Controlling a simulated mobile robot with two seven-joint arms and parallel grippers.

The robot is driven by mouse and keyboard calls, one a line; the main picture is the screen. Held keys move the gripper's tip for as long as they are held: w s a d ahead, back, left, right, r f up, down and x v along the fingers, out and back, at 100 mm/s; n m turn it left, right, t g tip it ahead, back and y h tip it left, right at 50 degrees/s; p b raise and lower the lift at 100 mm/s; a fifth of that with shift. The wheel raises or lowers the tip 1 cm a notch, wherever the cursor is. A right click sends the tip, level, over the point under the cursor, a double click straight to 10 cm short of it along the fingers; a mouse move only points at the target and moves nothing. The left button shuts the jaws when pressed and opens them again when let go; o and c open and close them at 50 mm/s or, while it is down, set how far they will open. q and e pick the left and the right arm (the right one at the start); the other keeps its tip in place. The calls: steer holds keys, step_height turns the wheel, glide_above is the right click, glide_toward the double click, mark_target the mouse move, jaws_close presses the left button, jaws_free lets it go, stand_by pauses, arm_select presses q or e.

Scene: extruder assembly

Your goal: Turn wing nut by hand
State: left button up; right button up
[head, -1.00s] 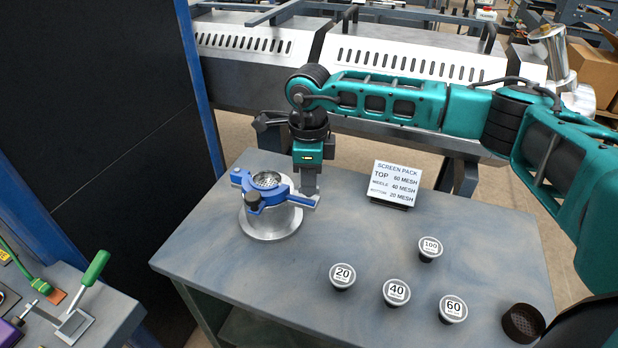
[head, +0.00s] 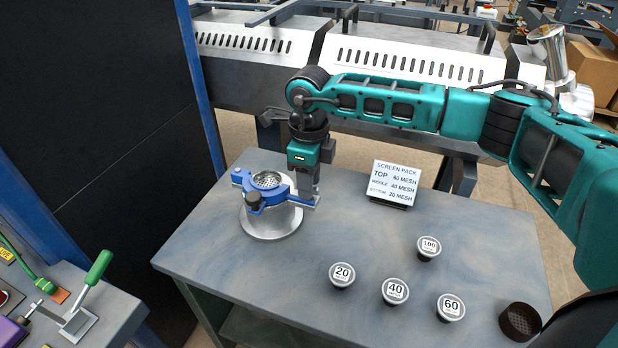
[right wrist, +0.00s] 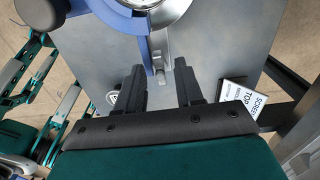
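The blue clamp ring (head: 278,192) sits around the top of a silver flanged cylinder (head: 270,222) on the table. A small silver piece at the clamp's right end (head: 316,203) looks like the wing nut; its wings are too small to make out. My right gripper (head: 309,193) points down at that end. In the right wrist view my right gripper (right wrist: 160,72) has its two dark fingers apart, with the clamp's end and the small metal piece (right wrist: 180,62) at the gap between the tips. I cannot tell whether a finger touches it. My left gripper is not in view.
A screen pack sign (head: 393,183) stands right of the gripper. Several numbered mesh pucks, such as the 20 (head: 342,275), and a dark round cup (head: 520,321) are at the table's front right. A dark knob (head: 253,200) is at the clamp's front left.

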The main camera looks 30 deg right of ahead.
steer(key=shift+r+p, duration=2.25)
steer(key=shift+r, duration=0.85)
steer(key=shift+f, duration=0.1)
